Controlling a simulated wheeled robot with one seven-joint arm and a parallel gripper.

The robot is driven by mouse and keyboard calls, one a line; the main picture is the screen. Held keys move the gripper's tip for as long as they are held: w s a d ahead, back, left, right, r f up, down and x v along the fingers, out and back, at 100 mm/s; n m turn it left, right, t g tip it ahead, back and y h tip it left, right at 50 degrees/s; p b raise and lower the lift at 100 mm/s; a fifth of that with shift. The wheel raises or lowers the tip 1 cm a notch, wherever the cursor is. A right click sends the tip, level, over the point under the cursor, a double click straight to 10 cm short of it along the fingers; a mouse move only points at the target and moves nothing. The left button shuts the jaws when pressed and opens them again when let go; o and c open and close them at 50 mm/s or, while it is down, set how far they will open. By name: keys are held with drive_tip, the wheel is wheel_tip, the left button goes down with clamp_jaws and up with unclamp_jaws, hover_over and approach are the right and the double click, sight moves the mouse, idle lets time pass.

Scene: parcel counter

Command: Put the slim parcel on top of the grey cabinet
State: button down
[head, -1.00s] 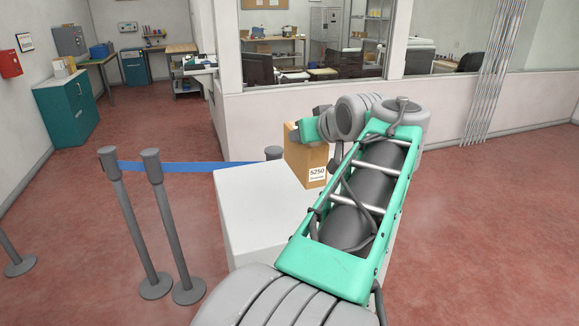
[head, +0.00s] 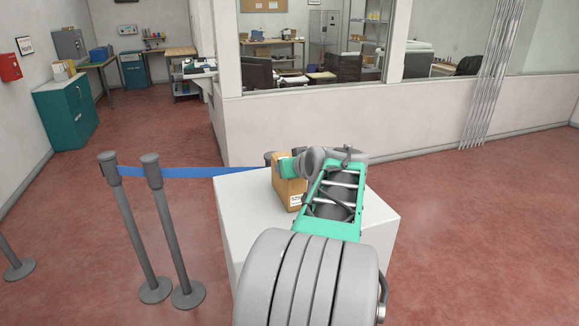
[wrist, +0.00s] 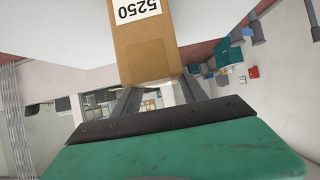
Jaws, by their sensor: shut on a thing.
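The slim parcel is an upright brown cardboard box (head: 284,190) with a white label, seen over the pale grey cabinet (head: 240,205) in the head view. My gripper (wrist: 160,88) is shut on the parcel; in the wrist view the parcel (wrist: 145,55) sits between its fingers, with the label "5250" upside down. In the head view my arm covers the parcel's right side and part of the label. I cannot tell whether its bottom touches the cabinet's top. The left part of that top is bare.
Two grey barrier posts (head: 165,230) with a blue belt (head: 205,172) stand left of the cabinet. A low pale wall with windows (head: 300,125) runs behind it. A teal cabinet (head: 68,112) stands far left. Red floor is open to the right.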

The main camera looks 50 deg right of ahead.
drive_tip(key=c, duration=0.6)
unclamp_jaws()
drive_tip(key=shift+s+r, duration=0.15)
drive_tip(key=shift+r, duration=0.05)
drive_tip(key=b+v, duration=0.1)
drive_tip(key=v, duration=1)
drive_tip(key=shift+s+a, duration=0.25)
drive_tip(key=shift+a, duration=0.05)
